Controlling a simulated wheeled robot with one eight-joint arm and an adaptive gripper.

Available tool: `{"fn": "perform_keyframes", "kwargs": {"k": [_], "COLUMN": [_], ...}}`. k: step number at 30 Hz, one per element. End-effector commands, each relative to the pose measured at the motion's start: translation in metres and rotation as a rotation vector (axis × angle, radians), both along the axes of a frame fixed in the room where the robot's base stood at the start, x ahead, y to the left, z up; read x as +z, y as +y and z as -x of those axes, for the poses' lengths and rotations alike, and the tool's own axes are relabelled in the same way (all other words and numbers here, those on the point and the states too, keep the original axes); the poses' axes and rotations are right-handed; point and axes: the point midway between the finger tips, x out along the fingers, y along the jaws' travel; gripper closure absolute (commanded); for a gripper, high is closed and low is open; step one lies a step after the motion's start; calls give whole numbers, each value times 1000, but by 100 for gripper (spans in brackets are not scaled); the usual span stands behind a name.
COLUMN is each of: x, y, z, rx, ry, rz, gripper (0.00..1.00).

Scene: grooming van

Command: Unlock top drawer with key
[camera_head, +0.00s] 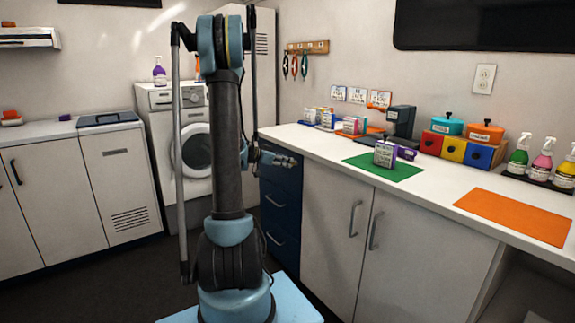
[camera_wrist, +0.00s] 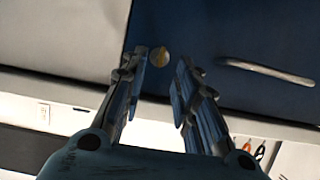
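The navy drawer unit (camera_head: 283,215) stands under the left end of the counter, with drawers stacked in it. In the wrist view its dark blue drawer front (camera_wrist: 220,30) fills the upper right, with a pale bar handle (camera_wrist: 265,72). A small round brass piece (camera_wrist: 159,57) shows against that front, near my left fingertip; I cannot tell if it is the lock or the key's head. My gripper (camera_wrist: 164,75) has its fingers apart, with a gap between the tips. In the head view my gripper (camera_head: 282,160) is in front of the top drawer, hiding part of it.
The white counter (camera_head: 430,192) carries a green mat (camera_head: 385,172), colored bins (camera_head: 452,148), spray bottles (camera_head: 541,160) and an orange mat (camera_head: 515,216). Grey cabinet doors (camera_head: 335,205) are right of the drawers. A washer (camera_head: 180,140) stands behind my arm.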

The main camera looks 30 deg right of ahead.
Motion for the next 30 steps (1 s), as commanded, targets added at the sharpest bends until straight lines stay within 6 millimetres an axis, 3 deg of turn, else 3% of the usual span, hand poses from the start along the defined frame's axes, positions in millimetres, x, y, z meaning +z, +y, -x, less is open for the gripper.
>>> {"fn": "perform_keyframes", "kwargs": {"k": [6,18,22,30], "x": [-9,-11,-11,-11], "y": [-21,-25,-25,-25], "z": [-2,-2,-2,-3], "rx": [-1,1,1,1], "ry": [0,0,0,2], "rz": [-1,-1,-1,0], "gripper": [72,72,100,100]}}
